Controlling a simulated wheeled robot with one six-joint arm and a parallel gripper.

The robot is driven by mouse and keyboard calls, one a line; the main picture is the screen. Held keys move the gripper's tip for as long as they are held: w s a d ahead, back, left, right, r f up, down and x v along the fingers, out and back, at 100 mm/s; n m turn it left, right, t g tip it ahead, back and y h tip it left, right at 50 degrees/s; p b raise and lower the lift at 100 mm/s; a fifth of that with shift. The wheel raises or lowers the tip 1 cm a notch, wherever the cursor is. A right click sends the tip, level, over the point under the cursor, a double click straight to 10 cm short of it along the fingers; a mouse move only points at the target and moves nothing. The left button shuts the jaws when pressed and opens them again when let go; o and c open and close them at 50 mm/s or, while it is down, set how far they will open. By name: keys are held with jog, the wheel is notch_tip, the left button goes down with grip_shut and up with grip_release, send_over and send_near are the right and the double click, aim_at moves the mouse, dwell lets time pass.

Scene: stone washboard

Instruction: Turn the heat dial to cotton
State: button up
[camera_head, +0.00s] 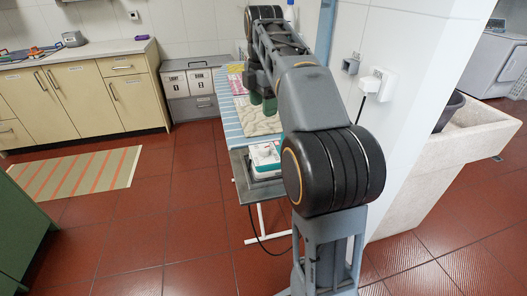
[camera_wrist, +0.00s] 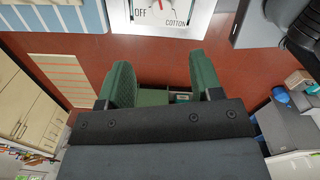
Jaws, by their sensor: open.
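The white heat-dial panel (camera_wrist: 175,22) is cut off by the top edge of the wrist view. It reads OFF at the left and COTTON at the right, with a thin red pointer (camera_wrist: 160,4) between them, angled near vertical; the upper part of the dial is outside the picture.
A patterned cloth (camera_head: 258,122) lies on the board. A wall socket with a plug (camera_head: 375,84) is to the right, beside the white wall. A stone basin (camera_head: 445,160) stands further right. Cabinets (camera_head: 75,97) and a striped rug (camera_head: 78,174) are at the left; red floor is open between.

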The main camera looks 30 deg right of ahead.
aim_at(264, 148)
jog(key=shift+n, duration=0.4)
notch_tip(264, 148, down, 14)
jog(key=b, duration=0.5)
jog(key=shift+s, duration=0.1)
jog(key=shift+r, duration=0.1)
jog(key=c, duration=0.9)
